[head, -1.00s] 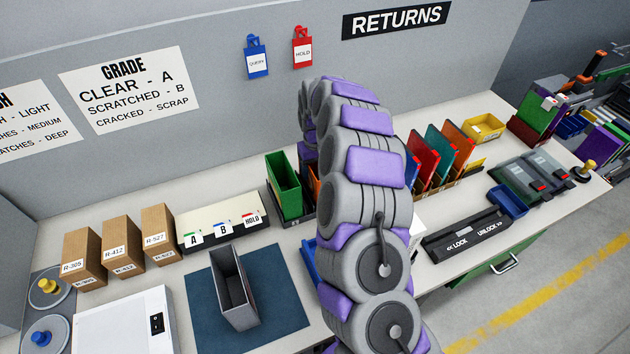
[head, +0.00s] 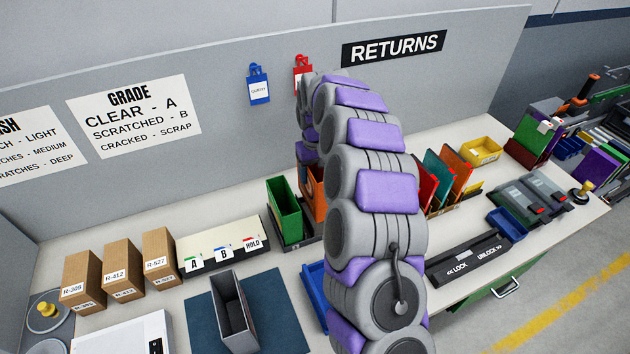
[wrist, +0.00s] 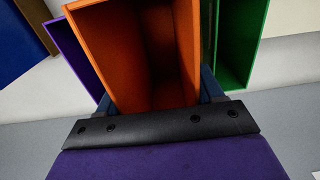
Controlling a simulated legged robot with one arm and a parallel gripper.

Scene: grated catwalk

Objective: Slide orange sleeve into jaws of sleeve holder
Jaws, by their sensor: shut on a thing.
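The orange sleeve (wrist: 150,55) is an open-topped box and fills the middle of the wrist view. My gripper (wrist: 160,98) is shut on it, with a dark blue finger at each side. In the head view a strip of the orange sleeve (head: 315,197) shows beside the green sleeve (head: 284,212), partly behind my arm, which hides my gripper there. I cannot tell whether its bottom is clear of the rack. A grey open-topped holder (head: 236,315) stands on a blue mat (head: 275,318); I cannot tell whether it is the sleeve holder, and I see no jaws clearly.
In the wrist view a green sleeve (wrist: 240,40) and a purple sleeve (wrist: 78,55) flank the orange one closely. Cardboard boxes (head: 122,265) and a white graded bin (head: 222,246) stand left. A lock/unlock bar (head: 474,258) lies right. A blue tray (head: 316,295) is partly hidden.

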